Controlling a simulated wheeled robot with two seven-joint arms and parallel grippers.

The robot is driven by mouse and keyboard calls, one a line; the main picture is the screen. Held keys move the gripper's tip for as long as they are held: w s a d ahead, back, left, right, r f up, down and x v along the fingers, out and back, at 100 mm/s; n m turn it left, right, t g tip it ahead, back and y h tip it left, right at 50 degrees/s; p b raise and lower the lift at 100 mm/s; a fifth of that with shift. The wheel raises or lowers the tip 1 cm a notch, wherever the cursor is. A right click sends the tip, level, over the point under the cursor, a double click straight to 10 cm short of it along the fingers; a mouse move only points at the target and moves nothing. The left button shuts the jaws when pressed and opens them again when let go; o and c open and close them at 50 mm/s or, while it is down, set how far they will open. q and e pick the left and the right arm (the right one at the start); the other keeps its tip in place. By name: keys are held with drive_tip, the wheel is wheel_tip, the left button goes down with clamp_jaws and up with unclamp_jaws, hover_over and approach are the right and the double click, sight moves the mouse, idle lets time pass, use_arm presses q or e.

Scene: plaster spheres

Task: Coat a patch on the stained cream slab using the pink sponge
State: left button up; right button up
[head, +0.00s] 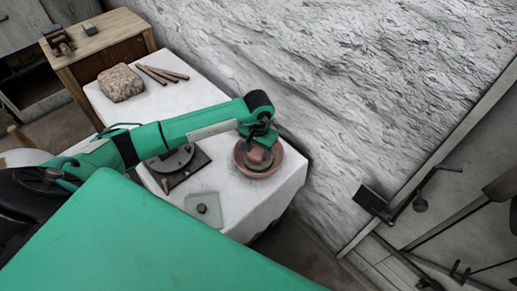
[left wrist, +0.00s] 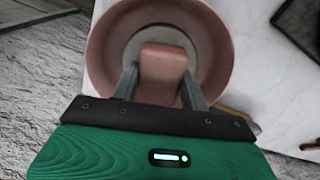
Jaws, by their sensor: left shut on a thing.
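My left gripper (head: 262,143) is shut on the pink sponge (head: 259,157), a block with rounded edges. In the left wrist view the gripper's fingers (left wrist: 162,85) press on both sides of the sponge (left wrist: 163,62). The sponge is over or inside a wide pink bowl (head: 290,170) with a grey inner disc or filling, near the right end of the table. The bowl's rim also shows in the left wrist view (left wrist: 103,50). I cannot tell whether the sponge touches the grey inside. I cannot clearly make out a stained cream slab. My right gripper is out of view.
The white-covered table (head: 230,222) also holds a rough stone (head: 120,82), several brown sticks (head: 163,74), a dark square stand with a disc (head: 194,163), and a pale plate (head: 210,217) with a small dark knob. A wooden cabinet (head: 112,32) stands behind left. A rough grey wall borders the table.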

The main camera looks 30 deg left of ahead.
sight(259, 150)
use_arm(q)
drive_tip(key=shift+f+b, duration=0.45)
drive_tip(key=shift+b, duration=0.05)
idle(0.7)
drive_tip(key=shift+f+b, duration=0.1)
drive_tip(key=shift+b, duration=0.25)
idle(1.6)
drive_tip(key=shift+r+p, duration=1.35)
drive_tip(key=shift+r, duration=2.2)
